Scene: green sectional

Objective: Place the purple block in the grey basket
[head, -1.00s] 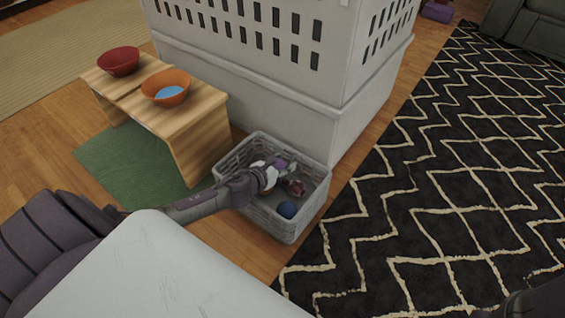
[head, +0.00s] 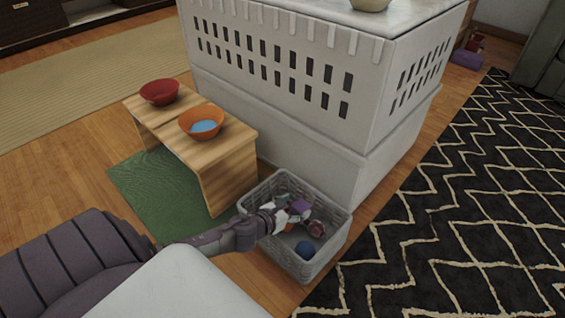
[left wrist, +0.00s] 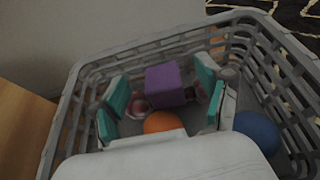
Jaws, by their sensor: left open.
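The purple block (left wrist: 167,85) shows in the left wrist view inside the grey basket (left wrist: 75,105), between and just beyond my finger pads. In the head view the block (head: 301,206) is a small purple patch in the grey basket (head: 326,264). My left gripper (head: 294,215) reaches over the rim into the basket. In the left wrist view the teal-padded fingers of the gripper (left wrist: 162,90) are spread, with a gap on each side of the block. My right gripper is out of view.
An orange ball (left wrist: 164,122) and a blue ball (head: 305,250) are in the basket. A wooden bench (head: 230,165) with red (head: 160,92) and orange (head: 203,122) bowls stands left. A white crate (head: 285,100) stands behind. Another purple object (head: 466,59) lies far right.

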